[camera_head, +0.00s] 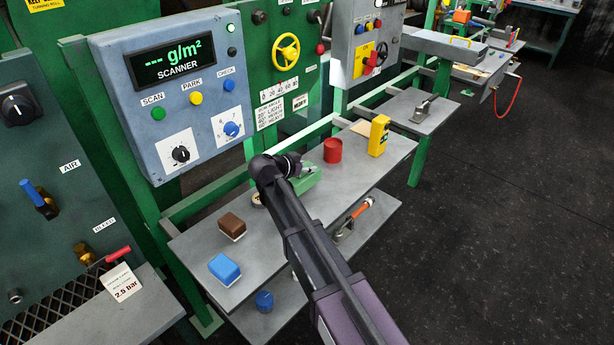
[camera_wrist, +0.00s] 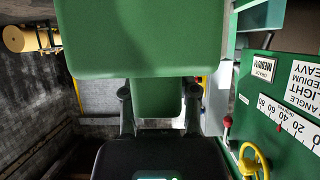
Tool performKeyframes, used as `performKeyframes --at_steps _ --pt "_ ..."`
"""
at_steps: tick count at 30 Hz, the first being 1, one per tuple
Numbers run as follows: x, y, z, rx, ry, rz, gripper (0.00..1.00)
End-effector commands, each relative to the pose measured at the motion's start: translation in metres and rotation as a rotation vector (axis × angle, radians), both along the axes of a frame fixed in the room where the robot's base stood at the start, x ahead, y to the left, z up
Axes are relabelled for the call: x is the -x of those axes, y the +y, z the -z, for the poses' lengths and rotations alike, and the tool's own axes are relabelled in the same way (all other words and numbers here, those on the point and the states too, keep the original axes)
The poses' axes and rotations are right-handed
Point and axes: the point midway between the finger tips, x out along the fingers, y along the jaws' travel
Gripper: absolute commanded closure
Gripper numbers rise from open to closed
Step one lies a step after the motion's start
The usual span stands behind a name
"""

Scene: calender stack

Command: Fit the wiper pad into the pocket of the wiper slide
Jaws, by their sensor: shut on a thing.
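My gripper (camera_wrist: 158,96) is shut on a green block (camera_wrist: 155,40). In the wrist view its narrower part sits between the two fingers and its wide part fills the top centre. In the head view my gripper (camera_head: 295,166) is over the middle of the grey shelf, and green block surface (camera_head: 309,181) shows beside it, partly hidden by my arm. A blue block (camera_head: 224,268) and a brown block (camera_head: 231,225), both with white undersides, rest on the shelf's near end. I cannot tell which item is the wiper pad or the wiper slide; no pocket shows clearly.
The grey shelf (camera_head: 195,250) also bears a red cylinder (camera_head: 333,150) and a yellow block (camera_head: 379,136) towards the far end. A lower shelf holds a blue round item (camera_head: 264,301) and an orange-handled tool (camera_head: 360,209). The scanner panel (camera_head: 180,90) stands behind.

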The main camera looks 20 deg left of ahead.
Motion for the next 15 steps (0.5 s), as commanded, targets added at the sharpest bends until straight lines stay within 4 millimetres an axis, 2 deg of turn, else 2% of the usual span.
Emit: performKeyframes --at_steps 9,15 --pt "0.0 0.0 0.028 0.0 -0.001 0.0 1.0" --pt "0.0 0.0 0.033 0.001 -0.001 0.001 1.0"
